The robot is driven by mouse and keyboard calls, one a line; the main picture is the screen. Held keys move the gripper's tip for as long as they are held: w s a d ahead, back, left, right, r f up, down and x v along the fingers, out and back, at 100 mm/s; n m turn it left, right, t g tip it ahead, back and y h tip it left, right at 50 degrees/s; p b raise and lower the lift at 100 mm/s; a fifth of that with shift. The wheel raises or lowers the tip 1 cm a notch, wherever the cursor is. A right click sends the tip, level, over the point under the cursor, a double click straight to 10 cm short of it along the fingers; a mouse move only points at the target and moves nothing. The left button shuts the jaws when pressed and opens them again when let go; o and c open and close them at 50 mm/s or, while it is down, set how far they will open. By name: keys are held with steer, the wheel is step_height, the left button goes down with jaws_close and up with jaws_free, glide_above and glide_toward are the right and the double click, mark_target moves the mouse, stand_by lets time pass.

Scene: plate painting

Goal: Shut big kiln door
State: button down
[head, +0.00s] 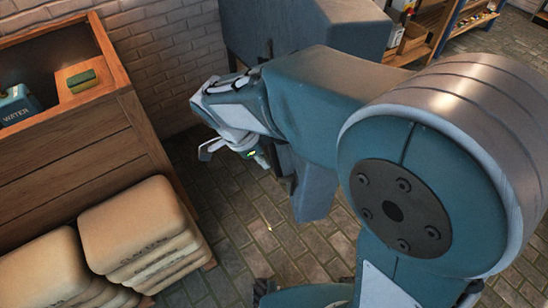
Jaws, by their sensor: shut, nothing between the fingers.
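A big blue-grey box-shaped body (300,28), which looks like the kiln, stands against the brick wall at the top centre of the head view. My arm crosses in front of it and hides much of it. A blue-grey panel (312,190) shows below my forearm. It may be the kiln door, but I cannot tell how far open it stands. My gripper (232,152) is shut and empty, left of this panel and above the floor. I cannot tell whether it touches the panel.
A wooden cabinet (80,150) stands at the left, with a water container (17,104) and a green-topped sponge (81,80). Stacked tan sacks (135,225) lie in front of it. Shelves (425,35) stand at the upper right. Paved floor (245,240) is clear between.

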mark_target(300, 182)
steer(key=shift+w+d+f, duration=0.2)
steer(key=shift+d+f, duration=0.9)
steer(key=shift+d, duration=0.05)
steer(key=shift+w+d+f, duration=0.25)
steer(key=shift+d+f, duration=0.85)
steer(key=shift+w+d+f, duration=0.2)
steer(key=shift+d+f, duration=0.9)
steer(key=shift+d, duration=0.05)
